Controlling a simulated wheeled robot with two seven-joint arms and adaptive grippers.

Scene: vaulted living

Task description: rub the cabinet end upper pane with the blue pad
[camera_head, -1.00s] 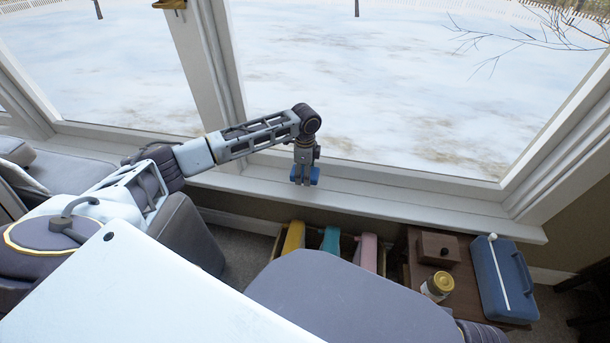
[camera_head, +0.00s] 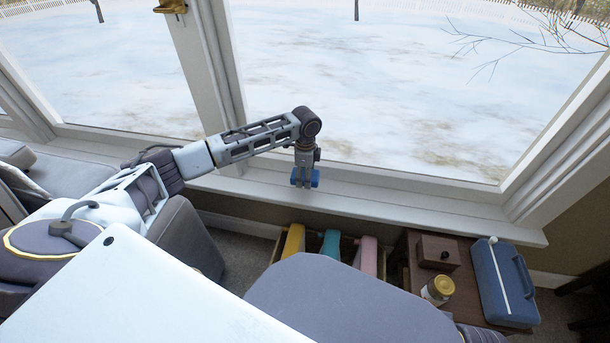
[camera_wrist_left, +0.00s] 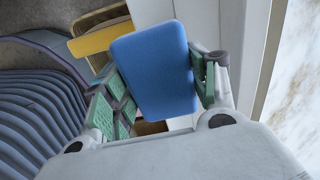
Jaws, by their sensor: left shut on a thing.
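My left gripper (camera_head: 304,178) hangs down from my left arm beside the window sill. It is shut on the blue pad (camera_head: 315,178). In the left wrist view the pad (camera_wrist_left: 154,68) is a rounded blue block between the green-lined fingers of the left gripper (camera_wrist_left: 160,88). Large window panes (camera_head: 370,80) stand behind the arm, with snowy ground beyond. I cannot tell which surface is the cabinet end upper pane. My right gripper is not in view.
The white window sill (camera_head: 400,198) runs along behind the gripper. Below it, a crate holds yellow (camera_head: 293,240), teal (camera_head: 331,243) and pink (camera_head: 368,255) things. A wooden table (camera_head: 420,270) bears a small brown box (camera_head: 438,251), a jar (camera_head: 438,289) and a blue case (camera_head: 503,283).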

